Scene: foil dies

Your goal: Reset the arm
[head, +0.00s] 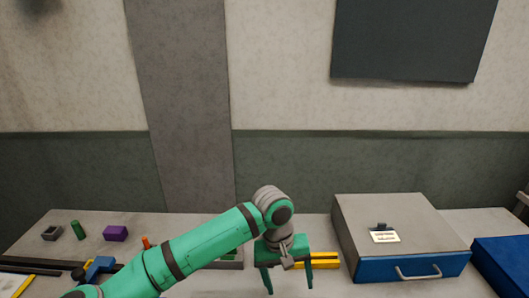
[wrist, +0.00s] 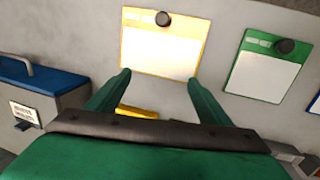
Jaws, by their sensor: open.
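My green arm reaches in from the lower left of the head view and bends down at the wrist. My gripper (head: 288,286) hangs over the bench with its two green fingers spread apart, between the grey tray and the grey cabinet. Nothing shows between the fingers in the head view. In the wrist view the gripper (wrist: 159,78) is also open, its fingers framing a yellow-bordered card (wrist: 160,52) that lies beyond them. A yellow piece (head: 325,260) sits just right of the gripper; a yellow piece also shows in the wrist view (wrist: 137,111). The bench under my arm is hidden.
A grey cabinet (head: 385,222) with a blue drawer (head: 410,272) stands right of the gripper. A blue box (head: 503,262) is at the far right. At left lie a green cylinder (head: 78,230), a purple block (head: 115,233) and a grey block (head: 51,233).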

